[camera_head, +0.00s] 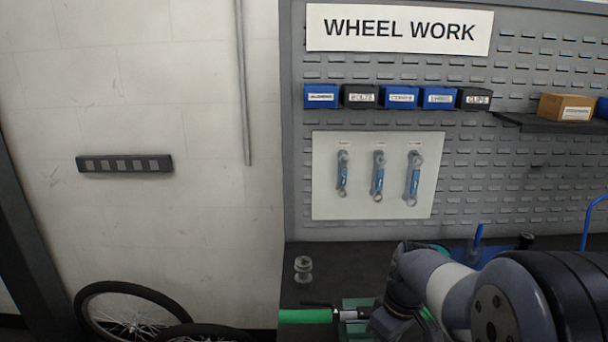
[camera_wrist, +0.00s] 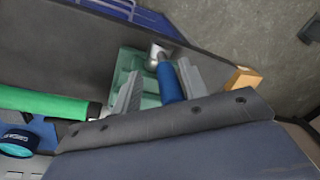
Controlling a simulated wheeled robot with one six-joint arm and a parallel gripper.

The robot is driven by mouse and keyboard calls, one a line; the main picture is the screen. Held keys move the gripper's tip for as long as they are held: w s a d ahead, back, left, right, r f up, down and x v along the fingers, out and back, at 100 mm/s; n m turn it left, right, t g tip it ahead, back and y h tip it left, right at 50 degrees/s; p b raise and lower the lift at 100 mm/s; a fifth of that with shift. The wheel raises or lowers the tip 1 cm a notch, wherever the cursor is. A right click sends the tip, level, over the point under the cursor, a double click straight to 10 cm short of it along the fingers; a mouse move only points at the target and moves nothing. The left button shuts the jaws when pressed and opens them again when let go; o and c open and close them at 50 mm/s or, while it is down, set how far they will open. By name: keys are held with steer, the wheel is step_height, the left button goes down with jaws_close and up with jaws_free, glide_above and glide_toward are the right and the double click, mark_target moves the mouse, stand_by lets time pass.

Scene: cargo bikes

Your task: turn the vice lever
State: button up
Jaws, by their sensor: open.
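The vice (camera_wrist: 128,72) is pale green and stands on the dark bench. In the head view a part of the vice (camera_head: 358,304) shows beside my wrist. Its lever (camera_wrist: 168,82) has a blue grip and a silver end piece in the wrist view. My gripper (camera_wrist: 159,69) is open, with one grey finger on each side of the blue grip. I cannot tell whether either finger touches it. In the head view my arm hides the lever and the fingers.
A green tube (camera_head: 305,316) lies at the vice's left and also shows in the wrist view (camera_wrist: 45,103). A grey spool-like part (camera_head: 303,268) stands on the bench (camera_head: 340,262). A wooden block (camera_wrist: 243,79) is right of the lever. A pegboard (camera_head: 470,190) rises behind.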

steer(key=shift+a+h, duration=0.3)
steer(key=shift+d, duration=0.15)
stand_by(0.3)
